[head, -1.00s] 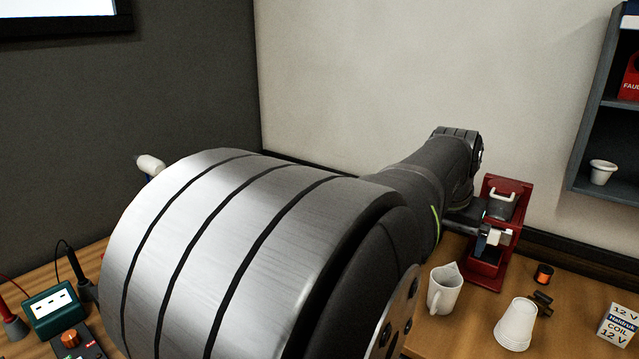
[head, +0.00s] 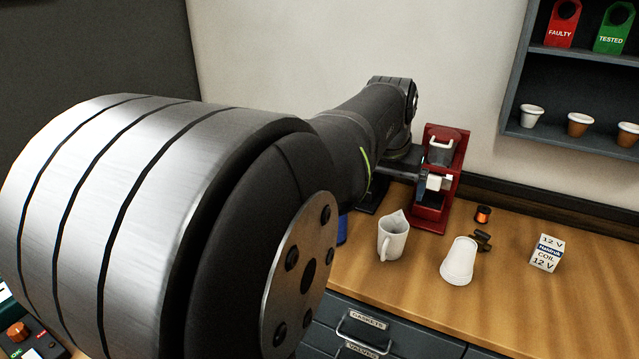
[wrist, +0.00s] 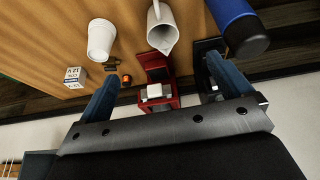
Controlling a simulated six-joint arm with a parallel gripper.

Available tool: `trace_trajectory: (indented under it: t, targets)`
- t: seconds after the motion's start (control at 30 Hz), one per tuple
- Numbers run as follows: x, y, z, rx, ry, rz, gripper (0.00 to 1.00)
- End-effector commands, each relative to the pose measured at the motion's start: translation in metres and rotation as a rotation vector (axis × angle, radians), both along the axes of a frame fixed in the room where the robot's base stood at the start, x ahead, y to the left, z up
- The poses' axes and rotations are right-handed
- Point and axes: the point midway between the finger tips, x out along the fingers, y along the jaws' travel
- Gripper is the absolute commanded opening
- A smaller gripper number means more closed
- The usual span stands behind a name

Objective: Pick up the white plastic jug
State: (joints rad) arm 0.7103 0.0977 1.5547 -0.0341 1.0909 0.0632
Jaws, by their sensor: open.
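The white plastic jug (head: 392,237) stands upright on the wooden bench, in front of the red brewer (head: 432,217). Its handle faces the front left in the head view. In the wrist view the jug (wrist: 163,30) is at the top middle, its open mouth visible. My gripper (wrist: 162,67) is open and empty, its two blue fingers spread wide at either side of the wrist view. The jug appears beyond the fingertips, apart from them.
A blue cylinder (wrist: 238,22) is close on the jug's other side. A shelf (head: 570,80) hangs at right.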

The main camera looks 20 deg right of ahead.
Motion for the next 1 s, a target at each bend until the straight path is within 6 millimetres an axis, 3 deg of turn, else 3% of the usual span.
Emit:
trace_trajectory:
  t: [0.17,1.0]
  targets:
    - [0.004,-0.001,-0.003,-0.063,0.071,0.201,0.96]
    - [0.033,-0.009,-0.028,-0.522,0.694,1.943,0.96]
